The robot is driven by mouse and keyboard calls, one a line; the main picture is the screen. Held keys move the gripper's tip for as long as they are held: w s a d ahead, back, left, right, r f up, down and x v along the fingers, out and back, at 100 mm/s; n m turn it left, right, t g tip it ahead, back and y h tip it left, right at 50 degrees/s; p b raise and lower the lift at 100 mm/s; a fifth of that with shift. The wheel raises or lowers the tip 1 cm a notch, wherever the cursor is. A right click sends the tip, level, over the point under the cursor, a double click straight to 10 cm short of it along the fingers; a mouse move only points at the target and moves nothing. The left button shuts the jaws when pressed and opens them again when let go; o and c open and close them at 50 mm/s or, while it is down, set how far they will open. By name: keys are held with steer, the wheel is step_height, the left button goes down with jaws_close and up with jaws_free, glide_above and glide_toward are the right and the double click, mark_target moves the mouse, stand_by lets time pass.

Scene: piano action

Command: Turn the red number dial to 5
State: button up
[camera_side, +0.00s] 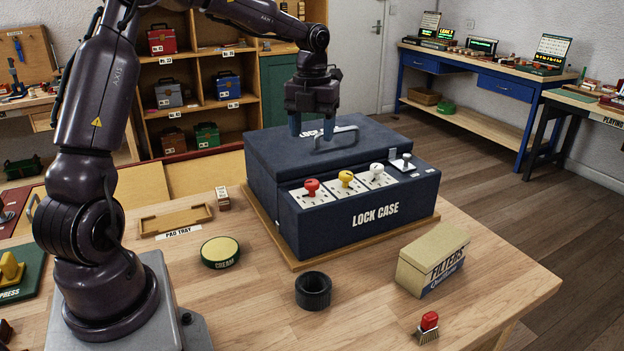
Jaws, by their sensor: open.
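The dark blue lock case (370,228) stands on a wooden board on the table. The red number dial (311,187) is the leftmost knob on its front ledge, on a white plate; its numbers are too small to read. A yellow dial (346,178) and a white dial (376,170) sit to its right. My gripper (312,131) is open and points down over the case lid, behind the dials and near the lid's grey handle (337,138). I cannot tell whether its fingers touch the lid. The gripper is apart from the red dial.
A small silver lever (403,162) is at the ledge's right end. A filters box (432,258), a black ring (313,290), a red-handled brush (428,327), a green cream tin (220,252) and a pad tray (175,220) lie around the case. Bare table shows between them.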

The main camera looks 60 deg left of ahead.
mark_target(312, 182)
step_height(312, 182, down, 12)
steer(key=shift+r, duration=0.2)
steer(key=c, duration=0.9)
